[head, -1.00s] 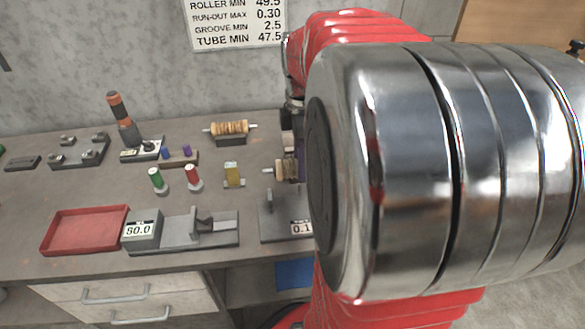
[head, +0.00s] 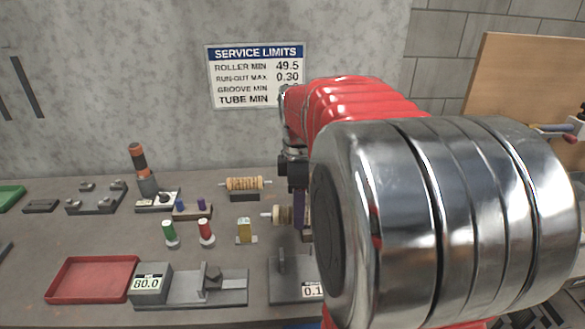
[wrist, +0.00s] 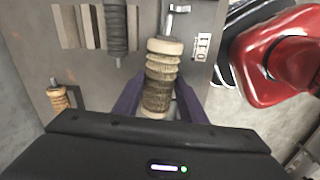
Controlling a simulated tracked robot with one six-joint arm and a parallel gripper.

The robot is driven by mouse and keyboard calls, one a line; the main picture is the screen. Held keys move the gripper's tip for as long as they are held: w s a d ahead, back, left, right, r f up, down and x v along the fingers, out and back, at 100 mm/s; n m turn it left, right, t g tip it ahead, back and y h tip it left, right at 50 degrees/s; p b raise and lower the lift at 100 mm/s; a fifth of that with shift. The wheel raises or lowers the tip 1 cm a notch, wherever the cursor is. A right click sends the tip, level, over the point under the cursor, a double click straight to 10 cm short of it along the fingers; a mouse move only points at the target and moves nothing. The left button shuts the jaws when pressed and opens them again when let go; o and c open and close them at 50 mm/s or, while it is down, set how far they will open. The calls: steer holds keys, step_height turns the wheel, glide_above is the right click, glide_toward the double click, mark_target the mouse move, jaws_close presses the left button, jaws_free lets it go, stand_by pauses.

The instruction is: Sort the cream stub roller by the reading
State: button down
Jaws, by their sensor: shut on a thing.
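The cream stub roller (wrist: 163,66) is ribbed, with darker, brownish rings nearer my gripper. My gripper (wrist: 158,108) is shut on it, with its purple fingers on either side. In the head view the roller (head: 283,215) points left from my gripper (head: 300,211), behind the run-out gauge. That gauge (head: 290,284) is a grey plate with an upright post and a display starting 0.1; in the wrist view its display (wrist: 202,47) appears to read 0.11. The wall sign (head: 256,76) gives roller min 49.5 and run-out max 0.30; its lower values are hidden by my arm.
A red tray (head: 93,279) lies at front left, beside a gauge reading 80.0 (head: 147,284). A green tray (head: 10,197) is at the far left edge. A tan roller (head: 245,184) rests on a stand behind. Green and red (head: 206,233) pegs and a yellow block (head: 244,231) stand mid-bench.

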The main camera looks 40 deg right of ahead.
steer(key=w+a+m, duration=0.6)
steer(key=w+a, duration=1.6)
steer(key=w, duration=0.4)
steer(key=shift+a+r+m, duration=0.3)
steer(key=shift+a+r, duration=0.05)
